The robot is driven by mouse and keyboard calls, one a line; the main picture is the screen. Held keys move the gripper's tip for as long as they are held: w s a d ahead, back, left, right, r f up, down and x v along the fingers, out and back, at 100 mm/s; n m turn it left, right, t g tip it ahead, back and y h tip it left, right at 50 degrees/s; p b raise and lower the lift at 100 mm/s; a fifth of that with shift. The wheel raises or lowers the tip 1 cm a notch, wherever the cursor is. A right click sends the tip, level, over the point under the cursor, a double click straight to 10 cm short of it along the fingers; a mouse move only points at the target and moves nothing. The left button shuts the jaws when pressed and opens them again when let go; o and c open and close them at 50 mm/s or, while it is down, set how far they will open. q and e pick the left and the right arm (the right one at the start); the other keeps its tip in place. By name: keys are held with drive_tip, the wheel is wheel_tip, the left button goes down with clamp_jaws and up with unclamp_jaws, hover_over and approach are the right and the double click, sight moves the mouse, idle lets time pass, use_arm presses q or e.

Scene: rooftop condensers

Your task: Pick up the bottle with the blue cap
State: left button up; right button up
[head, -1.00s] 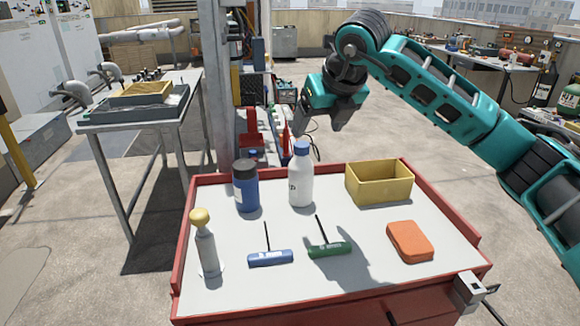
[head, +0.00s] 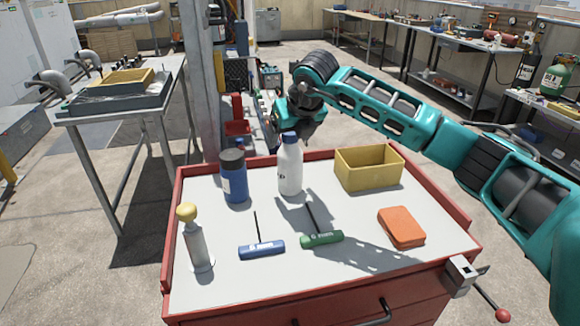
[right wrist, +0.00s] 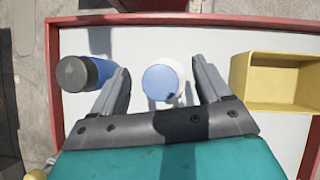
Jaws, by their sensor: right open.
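The white bottle with the blue cap (head: 290,168) stands upright at the back middle of the red-rimmed work surface. In the right wrist view its round blue cap (right wrist: 163,82) is seen from above, between my right gripper's fingers. My right gripper (head: 303,132) is at the bottle's upper part, partly hidden behind it in the head view. In the right wrist view the gripper (right wrist: 162,70) is open, with a gap between each finger and the cap. My left gripper is not in view.
A dark-capped blue bottle (head: 234,178) stands close left, beside one finger. A yellow bin (head: 368,168) stands to the right. Nearer are a yellow-topped grey bottle (head: 196,240), a blue T-handle tool (head: 262,249), a green one (head: 321,239) and an orange block (head: 401,227).

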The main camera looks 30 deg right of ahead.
drive_tip(key=shift+x, duration=0.95)
clamp_jaws()
